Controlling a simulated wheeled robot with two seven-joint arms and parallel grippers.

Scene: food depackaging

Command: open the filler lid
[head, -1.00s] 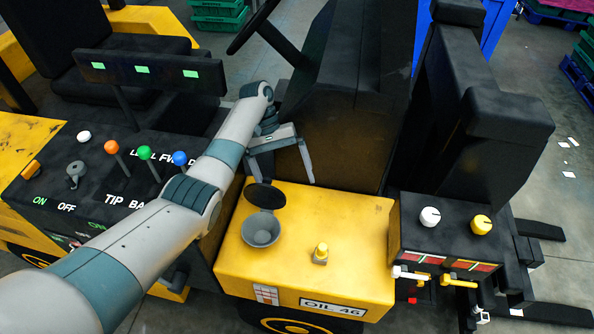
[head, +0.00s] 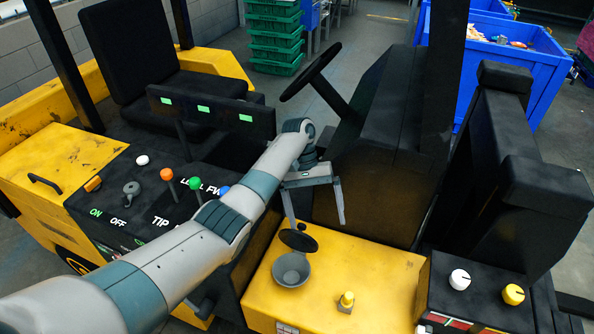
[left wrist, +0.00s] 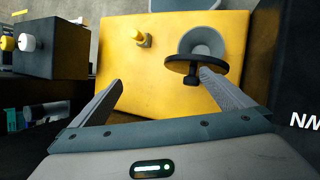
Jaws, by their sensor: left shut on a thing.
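The filler lid (head: 299,240) is a black disc tilted up on the far side of the grey filler cup (head: 291,271), so the cup's mouth is uncovered. The lid's dark knob (left wrist: 191,80) shows in the left wrist view, which also shows the lid (left wrist: 188,64) and cup (left wrist: 204,42). My left gripper (head: 316,222) is beyond the cup with its fingers spread wide. One fingertip is right at the lid; whether it touches cannot be told. Nothing shows between the fingers (left wrist: 160,76). My right gripper is not in view.
A yellow knob (head: 346,301) stands on the yellow housing (head: 385,270) right of the cup. A black control box (head: 480,285) with white and yellow knobs is further right. Coloured levers (head: 195,184) stand left of my arm. A steering wheel (head: 310,72) is behind.

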